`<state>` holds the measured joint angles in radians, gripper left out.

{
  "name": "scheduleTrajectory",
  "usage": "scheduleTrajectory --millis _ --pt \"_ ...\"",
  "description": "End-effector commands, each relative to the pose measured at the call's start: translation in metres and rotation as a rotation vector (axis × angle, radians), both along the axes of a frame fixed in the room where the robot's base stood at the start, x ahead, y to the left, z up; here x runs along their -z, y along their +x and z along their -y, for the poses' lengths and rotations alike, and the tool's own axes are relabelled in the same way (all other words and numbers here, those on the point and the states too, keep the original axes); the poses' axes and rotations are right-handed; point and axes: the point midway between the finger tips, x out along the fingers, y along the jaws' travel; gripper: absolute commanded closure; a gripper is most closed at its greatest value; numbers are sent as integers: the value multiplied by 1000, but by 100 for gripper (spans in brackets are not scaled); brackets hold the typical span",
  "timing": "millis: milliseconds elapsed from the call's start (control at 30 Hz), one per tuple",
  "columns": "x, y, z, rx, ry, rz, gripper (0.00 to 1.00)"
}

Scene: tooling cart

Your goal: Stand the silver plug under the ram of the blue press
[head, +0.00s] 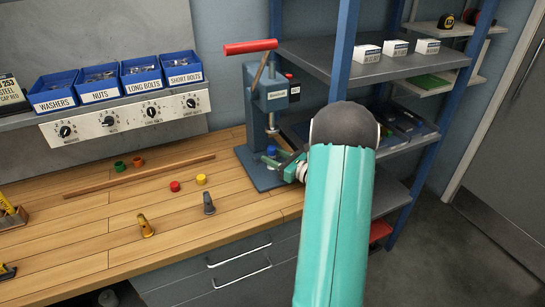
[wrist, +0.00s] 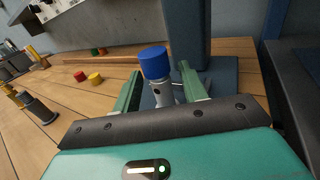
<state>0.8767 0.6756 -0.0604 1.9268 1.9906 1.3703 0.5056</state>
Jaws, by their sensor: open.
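The blue press (head: 252,105) stands at the right end of the wooden bench, with its ram (head: 272,122) above its base plate (head: 258,172). The silver plug (wrist: 160,93) has a blue cap and stands over the base plate in the wrist view, in front of the press column (wrist: 189,35). In the head view its blue cap (head: 271,150) shows below the ram; its body is mostly hidden. My gripper (wrist: 159,82) is open, with one finger on each side of the plug. The ram is out of the wrist view.
A brass piece (head: 145,226) and a dark grey piece (head: 208,203) stand on the bench. Red (head: 175,186) and yellow (head: 201,179) caps lie behind them, near a long wooden strip (head: 140,177). A shelf rack (head: 345,60) is close on the right.

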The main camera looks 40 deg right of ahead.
Motion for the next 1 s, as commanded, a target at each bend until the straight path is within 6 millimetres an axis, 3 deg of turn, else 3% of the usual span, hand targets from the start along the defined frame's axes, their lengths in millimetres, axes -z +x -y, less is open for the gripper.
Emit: scheduleTrajectory --millis 433,600,767,867,967,1000 --pt "0 -89 17 4 2 0 58" --pt "0 -106 20 2 0 0 58" --pt "0 -110 20 -1 0 0 58" --pt "-6 -104 9 -34 -23 -7 58" --pt "-22 -90 -27 -142 -97 -32 58" --pt "-30 -84 -50 -208 -143 -46 58"
